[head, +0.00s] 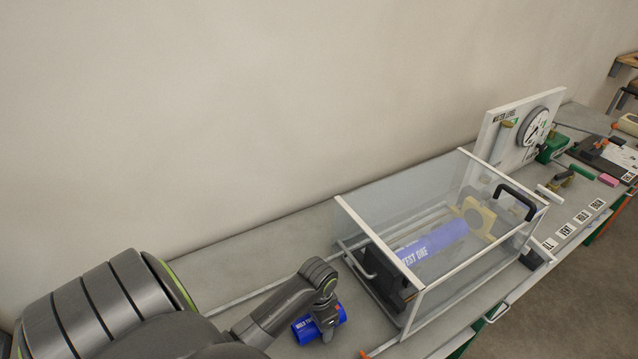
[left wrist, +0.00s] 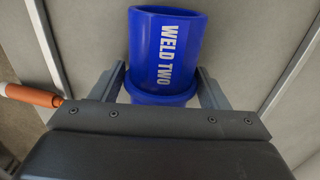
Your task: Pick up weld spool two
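Weld spool two is a blue hollow cylinder (head: 304,330) with white lettering, lying on the bench at the bottom middle of the head view. In the left wrist view the spool (left wrist: 165,50) reads "WELD TWO", its open end towards the top. My left gripper (head: 328,324) is down at the spool. In the left wrist view its fingers (left wrist: 161,72) are spread, one on each side of the spool's lower part. I see no clear grip; contact is hard to tell. My right gripper is not in view.
A clear-walled box (head: 375,210) with pale edges stands right of the spool, holding a blue spool marked "TEST ONE" (head: 435,250). A gauge board (head: 515,130) stands behind it. An orange-tipped rod (left wrist: 35,96) lies left of my left gripper.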

